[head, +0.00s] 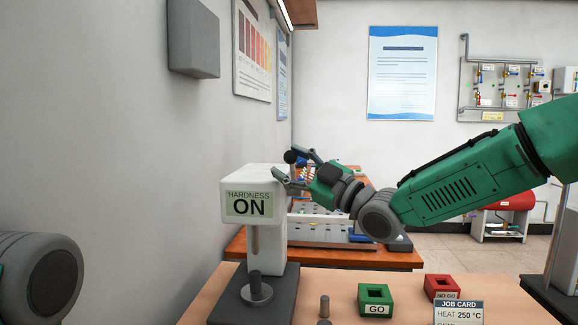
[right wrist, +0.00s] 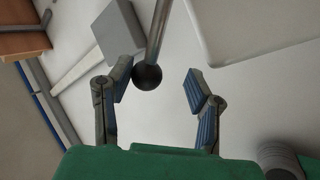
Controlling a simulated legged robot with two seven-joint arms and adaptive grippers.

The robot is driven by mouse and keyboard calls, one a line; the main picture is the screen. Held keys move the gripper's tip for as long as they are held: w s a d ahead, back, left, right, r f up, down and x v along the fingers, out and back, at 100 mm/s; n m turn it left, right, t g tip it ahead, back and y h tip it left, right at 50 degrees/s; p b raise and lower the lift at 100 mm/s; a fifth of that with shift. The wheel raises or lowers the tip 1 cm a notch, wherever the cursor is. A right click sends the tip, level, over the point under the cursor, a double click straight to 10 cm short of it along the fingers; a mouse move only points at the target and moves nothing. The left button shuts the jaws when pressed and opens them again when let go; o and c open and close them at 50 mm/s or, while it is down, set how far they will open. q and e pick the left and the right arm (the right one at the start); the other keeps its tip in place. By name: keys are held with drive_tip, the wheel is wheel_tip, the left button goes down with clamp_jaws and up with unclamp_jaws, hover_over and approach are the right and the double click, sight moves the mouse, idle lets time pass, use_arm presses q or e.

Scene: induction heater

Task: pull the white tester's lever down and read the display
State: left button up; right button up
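The white tester (head: 238,183) stands on a dark base at the left of the bench. Its display (head: 250,204) reads "HARDNESS ON". The lever's dark ball knob (head: 290,157) is at the tester's upper right; in the right wrist view the knob (right wrist: 147,76) sits at the end of a metal rod (right wrist: 158,30). My right gripper (head: 288,166) is open, with its fingers either side of the knob. In the right wrist view the knob is nearer the left finger; I cannot tell whether they touch. My left gripper is out of view; only part of that arm shows.
A dark cylinder (head: 255,284) stands on the tester's round support. A small metal peg (head: 325,305), a green GO box (head: 376,297), a red NO GO box (head: 441,287) and a job card (head: 458,312) are on the bench (head: 205,300). A wall is close at left.

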drive_tip(key=shift+f, duration=0.1)
drive_tip(key=shift+s+d+f, duration=0.1)
drive_tip(key=shift+d, duration=0.15)
drive_tip(key=v, duration=1.1)
drive_tip(key=shift+d, duration=0.2)
drive_tip(key=shift+s, duration=0.15)
